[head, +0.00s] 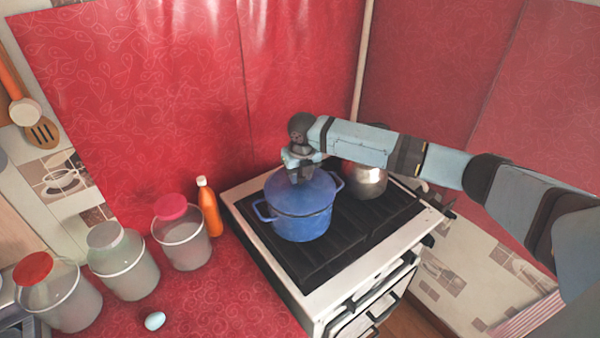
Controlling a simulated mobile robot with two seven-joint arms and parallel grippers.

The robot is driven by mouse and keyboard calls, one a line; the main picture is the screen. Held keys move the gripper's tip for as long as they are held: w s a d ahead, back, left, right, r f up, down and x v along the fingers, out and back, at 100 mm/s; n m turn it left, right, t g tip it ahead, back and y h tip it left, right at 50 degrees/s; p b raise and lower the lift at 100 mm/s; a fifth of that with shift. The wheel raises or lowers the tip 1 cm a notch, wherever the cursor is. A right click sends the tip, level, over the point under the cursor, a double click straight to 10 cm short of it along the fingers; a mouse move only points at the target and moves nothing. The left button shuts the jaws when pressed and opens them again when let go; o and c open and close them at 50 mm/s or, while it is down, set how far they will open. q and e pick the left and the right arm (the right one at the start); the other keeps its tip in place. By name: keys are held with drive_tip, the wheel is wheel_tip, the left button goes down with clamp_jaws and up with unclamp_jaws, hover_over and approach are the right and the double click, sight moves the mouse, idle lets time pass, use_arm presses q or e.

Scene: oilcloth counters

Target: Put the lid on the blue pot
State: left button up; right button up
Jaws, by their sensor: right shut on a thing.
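The blue pot (301,222) stands upright on the black grate of the stove, with a loop handle on each side. A blue lid (322,184) lies across the pot's mouth. It looks level and lined up with the rim, but I cannot tell whether it is fully seated. My right gripper (299,174) points down from above the pot and is shut on the lid at its top middle. The fingers hide the lid's knob. My left gripper is out of view.
A shiny metal pot (366,181) stands behind the blue pot on the stove (345,242), under my right arm. An orange bottle (209,208) and several lidded jars, one pink-lidded (182,245), stand left on the red counter. A pale egg-shaped object (154,320) lies in front.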

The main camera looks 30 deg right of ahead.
drive_tip(key=shift+p, duration=0.45)
idle(0.6)
drive_tip(key=shift+f+p, duration=0.25)
drive_tip(key=shift+p, duration=0.05)
idle(0.8)
drive_tip(key=o, duration=1.5)
drive_tip(key=shift+o, duration=0.2)
drive_tip(key=shift+r+p, duration=1.05)
drive_tip(key=shift+r, duration=2.95)
